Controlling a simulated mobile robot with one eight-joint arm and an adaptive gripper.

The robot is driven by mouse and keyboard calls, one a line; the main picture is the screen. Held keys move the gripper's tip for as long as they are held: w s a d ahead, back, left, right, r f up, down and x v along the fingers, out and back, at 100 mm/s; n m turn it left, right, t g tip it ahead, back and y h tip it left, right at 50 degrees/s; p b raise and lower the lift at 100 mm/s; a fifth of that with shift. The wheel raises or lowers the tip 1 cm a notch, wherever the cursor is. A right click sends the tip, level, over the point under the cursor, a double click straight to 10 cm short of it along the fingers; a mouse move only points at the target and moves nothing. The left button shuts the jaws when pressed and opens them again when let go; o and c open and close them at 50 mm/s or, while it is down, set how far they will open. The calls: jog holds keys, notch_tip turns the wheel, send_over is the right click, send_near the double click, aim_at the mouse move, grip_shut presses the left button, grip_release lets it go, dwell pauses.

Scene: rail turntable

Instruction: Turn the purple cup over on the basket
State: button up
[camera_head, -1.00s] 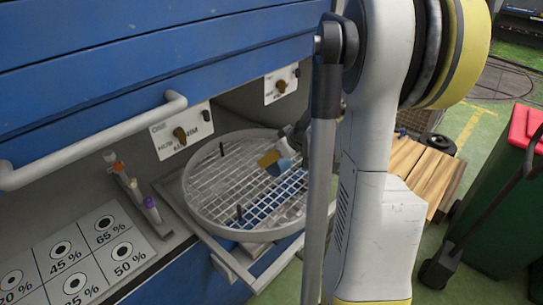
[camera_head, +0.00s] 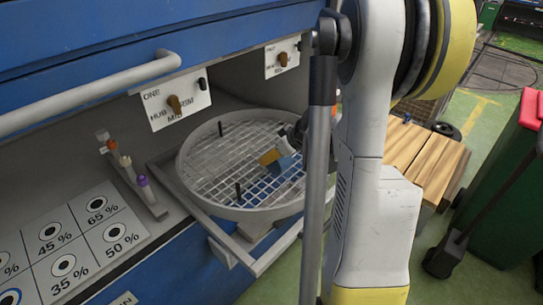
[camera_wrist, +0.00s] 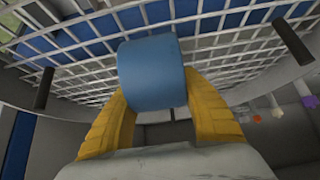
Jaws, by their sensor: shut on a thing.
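The basket is a round tray with a wire-grid floor and a pale rim (camera_head: 262,213), on a frame below the blue cabinet. My gripper (camera_head: 275,158) is over the right part of the basket, with yellow fingers shut on a blue cup (camera_head: 287,163). In the wrist view the blue cup (camera_wrist: 152,72) lies between the two yellow fingers of my gripper (camera_wrist: 152,108), its side facing the camera. The grid (camera_wrist: 220,50) is just beyond it; whether they touch is unclear. Its opening is not visible. No purple cup is plain; a small purple-topped item (camera_head: 143,181) stands in the rack at left.
Dark pegs (camera_head: 238,190) stand up from the basket. A narrow rack (camera_head: 150,203) with small coloured-top items is left of it, beside a panel of percent-marked circles (camera_head: 75,240). A knob plate (camera_head: 174,104) is behind. Most of the grid's left side is clear.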

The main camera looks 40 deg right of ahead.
jog(key=shift+f+b, duration=0.45)
dwell(0.4)
jog(key=o, duration=1.4)
jog(key=shift+o, duration=0.2)
jog(key=v, duration=1.2)
